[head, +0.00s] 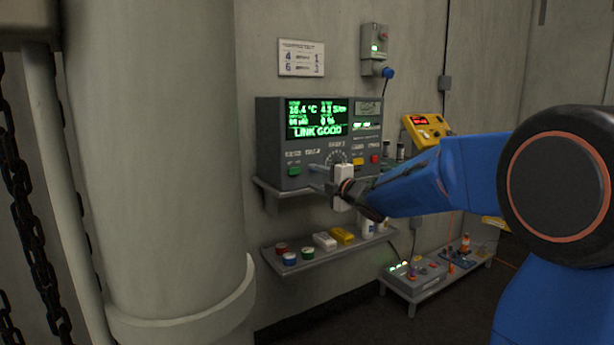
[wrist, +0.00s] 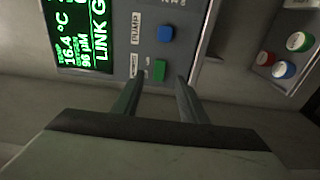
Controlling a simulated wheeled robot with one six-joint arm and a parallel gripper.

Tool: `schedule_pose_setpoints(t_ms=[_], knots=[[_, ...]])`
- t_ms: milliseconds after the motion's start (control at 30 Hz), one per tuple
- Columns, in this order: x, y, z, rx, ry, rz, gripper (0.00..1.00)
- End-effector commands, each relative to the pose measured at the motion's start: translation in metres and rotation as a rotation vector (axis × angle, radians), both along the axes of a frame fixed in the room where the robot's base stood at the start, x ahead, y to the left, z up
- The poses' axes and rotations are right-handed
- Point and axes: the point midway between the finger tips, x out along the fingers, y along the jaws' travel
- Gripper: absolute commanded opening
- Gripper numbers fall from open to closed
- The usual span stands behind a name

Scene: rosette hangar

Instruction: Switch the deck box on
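A grey box with a lit green screen (head: 265,140) stands on a wall shelf; its screen reads LINK GOOD. I cannot tell from the frames whether this is the deck box. Its green button (head: 294,171) is at the lower left of the front. In the wrist view the green button (wrist: 159,70) shows between and just beyond the fingertips, with a blue button (wrist: 165,34) marked PUMP farther off. My gripper (head: 313,177) is in front of the box's lower front. In the wrist view my gripper (wrist: 160,82) is open, its fingers apart and empty.
A yellow device (head: 427,131) is on the wall at right. A lower shelf (head: 325,257) carries coloured jars and small boxes. A grey unit with lit lamps (head: 413,275) stands on a low bench. A thick column (head: 155,150) is close at left.

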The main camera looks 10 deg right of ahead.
Motion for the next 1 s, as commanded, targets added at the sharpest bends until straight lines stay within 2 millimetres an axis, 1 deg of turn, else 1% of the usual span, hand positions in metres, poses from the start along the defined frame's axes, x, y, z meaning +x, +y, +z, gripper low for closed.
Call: schedule_pose_setpoints(t_ms=[33, 100, 300, 500, 700, 1000], knots=[[-0.010, -0.005, 0.000, -0.001, 0.000, -0.002, 0.39], [-0.023, -0.009, 0.001, -0.002, -0.002, -0.002, 0.39], [-0.057, -0.023, 0.001, -0.002, -0.002, -0.002, 0.39], [-0.082, -0.033, 0.000, -0.002, -0.001, -0.002, 0.39], [-0.092, -0.036, 0.000, -0.001, -0.001, 0.000, 0.39], [-0.092, -0.036, 0.000, 0.000, 0.000, 0.000, 0.39]])
